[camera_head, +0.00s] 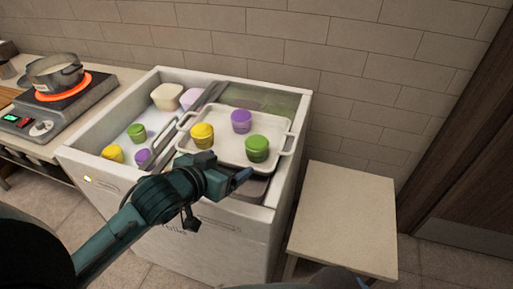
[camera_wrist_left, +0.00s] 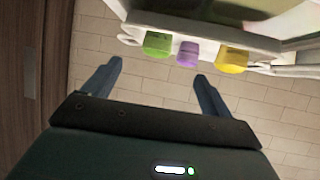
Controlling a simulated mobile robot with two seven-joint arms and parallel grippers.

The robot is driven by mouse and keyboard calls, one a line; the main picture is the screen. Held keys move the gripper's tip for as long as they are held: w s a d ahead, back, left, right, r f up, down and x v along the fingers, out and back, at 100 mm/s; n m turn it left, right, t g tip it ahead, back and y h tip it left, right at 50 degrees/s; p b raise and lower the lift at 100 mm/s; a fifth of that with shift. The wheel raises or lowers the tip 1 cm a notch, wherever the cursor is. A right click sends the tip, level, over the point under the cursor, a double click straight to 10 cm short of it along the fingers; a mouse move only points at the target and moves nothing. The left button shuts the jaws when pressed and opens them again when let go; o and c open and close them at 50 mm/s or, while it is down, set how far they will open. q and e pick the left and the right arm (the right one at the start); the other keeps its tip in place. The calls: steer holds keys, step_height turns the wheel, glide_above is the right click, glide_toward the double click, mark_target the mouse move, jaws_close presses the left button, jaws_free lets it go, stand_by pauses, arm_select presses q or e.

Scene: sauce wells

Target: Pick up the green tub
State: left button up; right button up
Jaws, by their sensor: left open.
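A green tub (camera_head: 257,149) stands upright at the near right of a white tray (camera_head: 228,152) with handles, on the open chest. A second green tub (camera_head: 137,132) is down in the chest's left part. My left gripper (camera_head: 240,177) is in front of the tray's near edge, below and left of the tray's green tub, apart from it. In the left wrist view it is open and empty (camera_wrist_left: 155,82). There the green tub (camera_wrist_left: 157,43) shows beyond and between the fingers. A small dark and blue part at the bottom edge may be my right gripper (camera_head: 362,283).
A yellow tub (camera_head: 202,136) and a purple tub (camera_head: 241,121) share the tray. More tubs lie in the chest (camera_head: 78,158). A hot plate (camera_head: 60,103) with a pot (camera_head: 53,73) stands at left. A bare small table (camera_head: 345,215) stands at right.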

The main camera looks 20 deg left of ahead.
arm_select(q)
glide_toward(253, 145)
steer(key=x, duration=0.5)
steer(key=shift+s+a+f, duration=0.1)
steer(key=shift+a+f, duration=0.05)
steer(key=shift+f, duration=0.1)
steer(key=x, duration=0.4)
steer(key=shift+w, duration=0.35)
steer(key=shift+w+d+f, duration=0.25)
steer(key=shift+w+d, duration=0.1)
steer(key=shift+w, duration=0.1)
steer(key=shift+c, duration=0.5)
steer(key=c, duration=1)
steer(key=shift+r, duration=0.1)
